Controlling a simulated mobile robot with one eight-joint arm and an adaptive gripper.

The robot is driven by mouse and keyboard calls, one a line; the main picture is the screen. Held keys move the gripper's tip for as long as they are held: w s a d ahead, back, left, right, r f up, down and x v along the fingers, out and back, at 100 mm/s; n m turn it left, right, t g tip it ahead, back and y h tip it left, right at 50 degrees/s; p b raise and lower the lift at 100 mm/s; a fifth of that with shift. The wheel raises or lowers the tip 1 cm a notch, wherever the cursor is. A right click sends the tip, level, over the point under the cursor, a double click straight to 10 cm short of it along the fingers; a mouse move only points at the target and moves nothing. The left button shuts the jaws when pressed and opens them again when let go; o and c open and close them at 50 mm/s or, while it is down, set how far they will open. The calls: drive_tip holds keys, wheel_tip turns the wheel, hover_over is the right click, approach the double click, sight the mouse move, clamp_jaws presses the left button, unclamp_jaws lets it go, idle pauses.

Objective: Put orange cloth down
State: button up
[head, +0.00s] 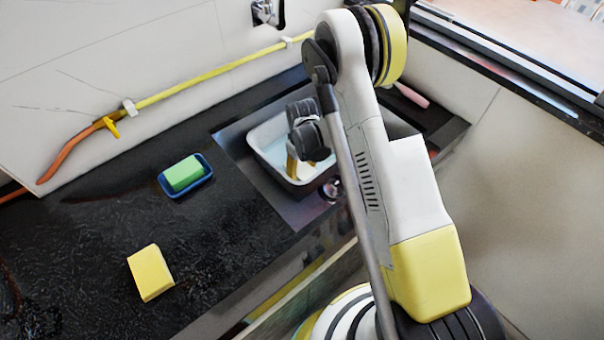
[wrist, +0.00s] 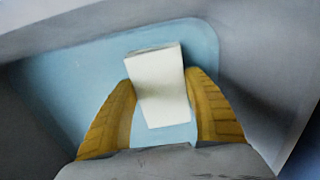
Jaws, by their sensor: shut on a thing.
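No orange cloth shows in either view. My gripper (wrist: 162,82) is shut on a pale cream block (wrist: 158,100), with one yellow-brown finger on each side of it. The block and fingers are over the light-blue inside of a white basin (wrist: 60,98). In the head view, my gripper (head: 299,168) points down inside the white basin (head: 270,168), which stands in the dark sink. Whether the block touches the basin's bottom I cannot tell.
A green sponge (head: 184,173) sits in a blue dish (head: 203,181) left of the sink. A yellow sponge (head: 150,272) lies on the black counter (head: 85,225), which has free room around it. A yellow hose (head: 210,72) runs along the wall. A pink-handled thing (head: 411,96) lies right of my arm.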

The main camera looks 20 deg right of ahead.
drive_tip(key=shift+f, duration=0.25)
drive_tip(key=o, duration=1)
